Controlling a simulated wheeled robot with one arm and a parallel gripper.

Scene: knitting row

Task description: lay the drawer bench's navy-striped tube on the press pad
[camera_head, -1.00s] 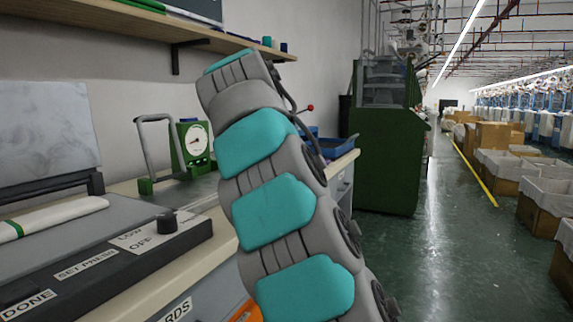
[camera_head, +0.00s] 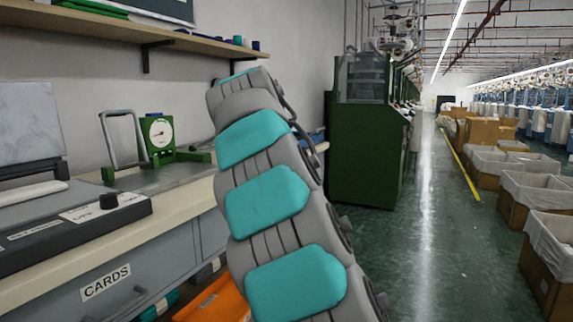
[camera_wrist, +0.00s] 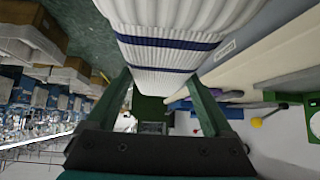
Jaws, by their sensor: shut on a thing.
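In the wrist view my gripper (camera_wrist: 163,78) is shut on a white ribbed tube with navy stripes (camera_wrist: 180,24). The tube reaches past the top edge of that view, so its far end is hidden. In the head view my arm hides the gripper and the held tube. The grey press pad (camera_head: 62,206) is at the left of the bench, with its raised plate (camera_head: 28,122) behind it. A white roll (camera_head: 32,193) lies on the pad, cut off by the left edge.
A green dial gauge (camera_head: 159,134) stands behind. Below is a drawer marked CARDS (camera_head: 106,282). A green machine cabinet (camera_head: 366,140) stands beyond the bench. Lined boxes (camera_head: 545,190) line the right; the aisle floor is clear.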

